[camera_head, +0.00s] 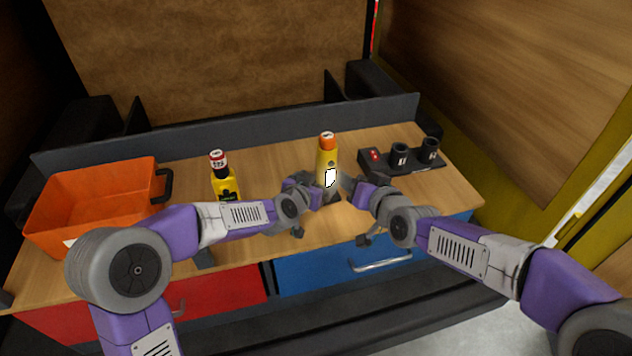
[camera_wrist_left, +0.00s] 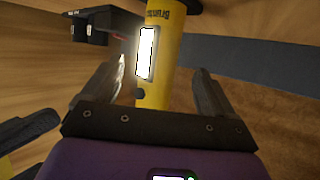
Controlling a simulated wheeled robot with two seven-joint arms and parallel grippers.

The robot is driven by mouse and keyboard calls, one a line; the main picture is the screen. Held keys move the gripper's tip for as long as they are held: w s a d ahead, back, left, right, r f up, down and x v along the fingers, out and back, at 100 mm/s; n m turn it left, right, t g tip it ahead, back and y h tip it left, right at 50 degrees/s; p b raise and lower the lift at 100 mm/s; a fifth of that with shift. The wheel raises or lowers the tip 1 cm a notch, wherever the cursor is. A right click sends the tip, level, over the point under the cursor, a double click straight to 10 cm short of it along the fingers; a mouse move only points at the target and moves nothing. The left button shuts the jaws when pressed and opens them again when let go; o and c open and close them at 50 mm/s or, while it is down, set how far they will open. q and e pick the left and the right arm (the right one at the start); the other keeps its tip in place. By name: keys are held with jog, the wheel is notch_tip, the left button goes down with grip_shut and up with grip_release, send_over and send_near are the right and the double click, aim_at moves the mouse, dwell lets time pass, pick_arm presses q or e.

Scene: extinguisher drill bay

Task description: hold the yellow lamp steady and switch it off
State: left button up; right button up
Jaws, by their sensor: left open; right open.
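The yellow lamp (camera_head: 326,160) stands upright on the bench, with an orange top and a bright white lit panel. In the left wrist view the lamp (camera_wrist_left: 182,55) rises beyond and between my open left fingers, its panel glowing. A small dark round spot, perhaps a button, sits below the panel. My left gripper (camera_head: 322,192) is open at the lamp's lower left side; I cannot tell if it touches. My right gripper (camera_head: 346,187) is open and empty, close to the lamp's right side. The lamp's base is partly hidden by the grippers.
A yellow bottle with a red and white cap (camera_head: 223,185) stands left of the lamp. An orange bin (camera_head: 95,190) is at the far left. A black holder with two dark cups and a red switch (camera_head: 375,155) stands to the right. Red and blue drawers are below.

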aim_at(323, 176)
pick_arm(q)
jog(key=shift+x, duration=3.8)
jog(key=shift+r, duration=0.1)
jog(key=shift+c, duration=0.5)
jog(key=c, duration=1.4)
pick_arm(e)
jog(key=shift+c, duration=0.3)
grip_shut()
